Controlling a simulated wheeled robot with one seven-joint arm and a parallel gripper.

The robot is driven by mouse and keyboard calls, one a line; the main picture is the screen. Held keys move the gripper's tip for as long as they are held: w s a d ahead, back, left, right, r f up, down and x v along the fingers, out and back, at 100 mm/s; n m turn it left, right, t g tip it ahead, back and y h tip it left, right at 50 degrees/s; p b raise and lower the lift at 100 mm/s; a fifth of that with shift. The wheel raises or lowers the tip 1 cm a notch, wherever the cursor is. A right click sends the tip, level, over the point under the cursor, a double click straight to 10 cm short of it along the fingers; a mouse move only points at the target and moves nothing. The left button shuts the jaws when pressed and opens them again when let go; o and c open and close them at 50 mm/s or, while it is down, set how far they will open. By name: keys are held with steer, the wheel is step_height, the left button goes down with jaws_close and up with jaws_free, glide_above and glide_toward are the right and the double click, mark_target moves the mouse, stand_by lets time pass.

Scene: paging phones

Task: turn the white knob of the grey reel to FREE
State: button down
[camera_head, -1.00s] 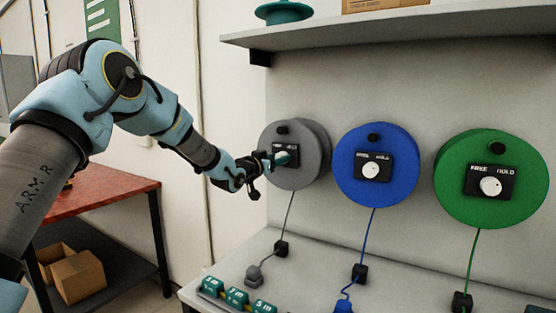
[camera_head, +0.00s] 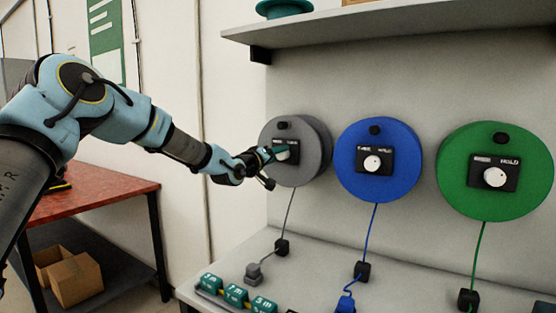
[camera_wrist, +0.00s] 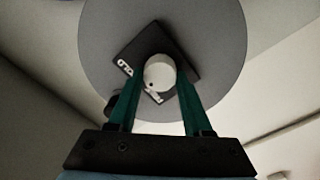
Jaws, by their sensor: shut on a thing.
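The grey reel (camera_head: 313,165) is the leftmost of three on the wall panel. Its black label plate (camera_wrist: 187,62) appears turned at an angle in the wrist view, with white lettering partly hidden by a finger. The white knob (camera_wrist: 160,70) sits on this plate, with a small dark dot at its lower left in that view. My gripper (camera_wrist: 159,82) is shut on the knob, one green finger on each side. In the head view my gripper (camera_head: 274,154) reaches the plate from the left and hides most of the knob. I cannot tell which word the dot faces.
A blue reel (camera_head: 406,160) and a green reel (camera_head: 525,188) hang to the right, each with its own white knob. A shelf (camera_head: 400,27) juts out above. Below, a counter (camera_head: 325,272) holds cord plugs and teal labelled blocks (camera_head: 236,291). A red table (camera_head: 110,190) stands left.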

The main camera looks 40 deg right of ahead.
steer(key=n+b, duration=0.1)
steer(key=n, duration=0.1)
steer(key=n+b, duration=0.1)
steer(key=n, duration=0.1)
steer(key=n+b, duration=0.1)
steer(key=shift+w+f+n, duration=0.1)
steer(key=shift+f+n, duration=0.15)
steer(key=shift+n, duration=0.15)
steer(key=shift+n+t+b, duration=0.4)
steer(key=shift+n+b, duration=0.7)
steer(key=shift+n, duration=0.6)
steer(key=shift+r, duration=0.1)
steer(key=shift+c, duration=1.6)
jaws_free()
